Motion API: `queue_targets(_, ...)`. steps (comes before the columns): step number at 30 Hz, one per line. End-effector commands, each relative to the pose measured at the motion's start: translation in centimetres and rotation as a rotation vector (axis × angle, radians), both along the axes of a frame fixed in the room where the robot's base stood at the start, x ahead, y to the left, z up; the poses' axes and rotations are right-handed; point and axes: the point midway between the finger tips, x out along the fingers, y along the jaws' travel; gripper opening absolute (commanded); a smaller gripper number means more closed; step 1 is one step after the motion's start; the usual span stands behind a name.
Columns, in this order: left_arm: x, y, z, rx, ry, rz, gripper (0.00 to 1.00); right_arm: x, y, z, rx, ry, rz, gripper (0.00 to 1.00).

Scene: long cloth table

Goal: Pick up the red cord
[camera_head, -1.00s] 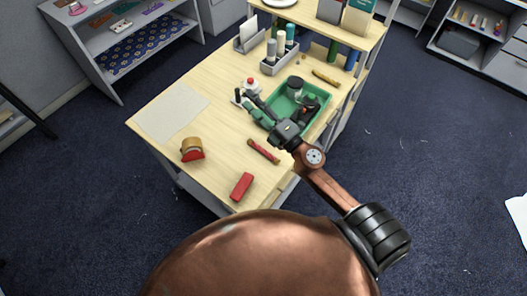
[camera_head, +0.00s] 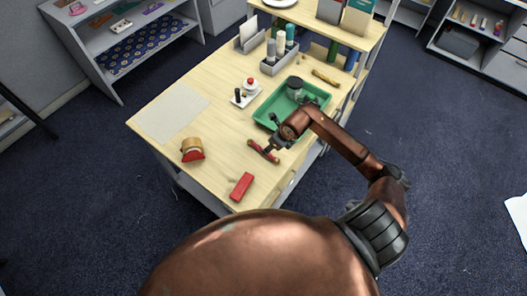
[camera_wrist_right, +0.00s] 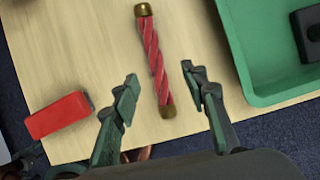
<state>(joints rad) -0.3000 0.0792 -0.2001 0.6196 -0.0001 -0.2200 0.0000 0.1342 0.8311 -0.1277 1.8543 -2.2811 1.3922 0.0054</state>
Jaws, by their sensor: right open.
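The red cord (camera_head: 258,148) is a short red twisted length with brass ends. It lies on the wooden table in front of the green tray, and it also shows in the right wrist view (camera_wrist_right: 153,50). My right gripper (camera_head: 272,150) is over the cord's near end. In the wrist view my right gripper (camera_wrist_right: 161,82) is open, with one finger on each side of the cord and gaps on both sides. It holds nothing. My left gripper is not in view.
A green tray (camera_head: 262,116) with dark items stands beside the cord. A red block (camera_head: 242,186) lies nearer the front edge. A tan-and-red object (camera_head: 192,150) and a pale sheet (camera_head: 172,113) are at left. A white holder (camera_head: 243,101) stands behind the cord.

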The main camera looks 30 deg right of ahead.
Motion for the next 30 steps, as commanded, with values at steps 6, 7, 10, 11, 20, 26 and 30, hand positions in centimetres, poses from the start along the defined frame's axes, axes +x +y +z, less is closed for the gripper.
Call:
queue_targets(6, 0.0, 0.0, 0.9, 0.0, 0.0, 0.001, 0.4, 1.2, 1.0, -2.1, 0.007, 0.001, 0.0, 0.41)
queue_targets(7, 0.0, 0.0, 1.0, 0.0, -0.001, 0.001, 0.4, 1.4, 1.2, -2.5, 0.006, 0.001, 0.0, 0.41)
queue_targets(10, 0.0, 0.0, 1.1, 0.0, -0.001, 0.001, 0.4, 1.9, 1.3, -3.8, 0.005, 0.0, 0.001, 0.41)
queue_targets(11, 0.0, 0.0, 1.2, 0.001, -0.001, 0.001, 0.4, 2.0, 1.4, -4.2, 0.004, 0.0, 0.001, 0.41)
queue_targets(20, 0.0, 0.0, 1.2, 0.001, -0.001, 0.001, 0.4, 2.3, 1.4, -4.9, 0.002, -0.002, 0.003, 0.41)
queue_targets(26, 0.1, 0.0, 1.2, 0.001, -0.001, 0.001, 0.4, 2.3, 1.4, -4.9, 0.002, -0.002, 0.003, 0.29)
queue_targets(30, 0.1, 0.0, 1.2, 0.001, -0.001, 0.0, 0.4, 2.3, 1.4, -4.9, 0.002, -0.002, 0.003, 0.19)
